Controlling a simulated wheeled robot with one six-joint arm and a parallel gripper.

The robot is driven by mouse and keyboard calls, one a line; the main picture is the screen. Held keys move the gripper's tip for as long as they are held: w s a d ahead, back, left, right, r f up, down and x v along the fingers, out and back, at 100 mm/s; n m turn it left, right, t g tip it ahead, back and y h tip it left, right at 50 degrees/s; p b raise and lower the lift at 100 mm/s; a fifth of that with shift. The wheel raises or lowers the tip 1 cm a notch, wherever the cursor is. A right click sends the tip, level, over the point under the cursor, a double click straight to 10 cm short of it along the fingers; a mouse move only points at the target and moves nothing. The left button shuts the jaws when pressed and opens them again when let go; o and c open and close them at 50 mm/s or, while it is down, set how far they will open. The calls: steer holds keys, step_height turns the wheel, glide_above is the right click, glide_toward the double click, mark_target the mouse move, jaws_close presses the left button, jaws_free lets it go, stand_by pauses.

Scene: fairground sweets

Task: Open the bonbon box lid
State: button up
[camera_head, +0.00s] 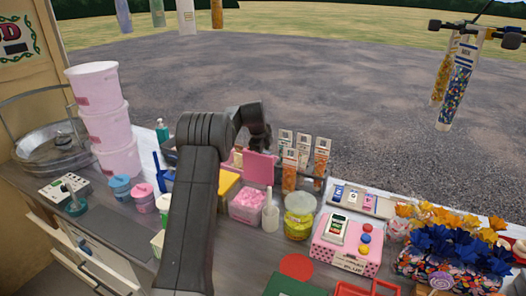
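A pink box (246,213) holding pale pink pieces stands on the counter near the middle; I take it to be the bonbon box. A flat pink panel (260,168), which looks like its lid, stands raised behind it. I cannot see whether a hinge joins them. My gripper (262,146) is at the end of my dark arm, just above the panel's top edge. It is small and dark, so I cannot tell whether its fingers are open or whether they touch the panel.
A clear bottle (270,214) and a yellow-green tub (299,216) stand close to the right of the box. A yellow box (228,184) is to its left. Upright sweet tubes (290,170) stand right of the panel. A pink dotted box (345,245) is farther right.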

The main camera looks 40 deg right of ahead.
steer(key=o, duration=0.4)
steer(key=r, duration=0.2)
steer(key=d+r, duration=0.1)
steer(key=r, duration=0.1)
steer(key=shift+w+d, duration=0.1)
steer(key=shift+w, duration=0.2)
steer(key=r, duration=0.7)
steer(key=shift+s+a+r, duration=0.2)
steer(key=shift+a+r, duration=0.1)
steer(key=shift+a, duration=0.05)
steer(key=c, duration=0.4)
step_height(320, 180, down, 7)
steer(key=shift+f, duration=0.15)
steer(key=shift+w, duration=0.1)
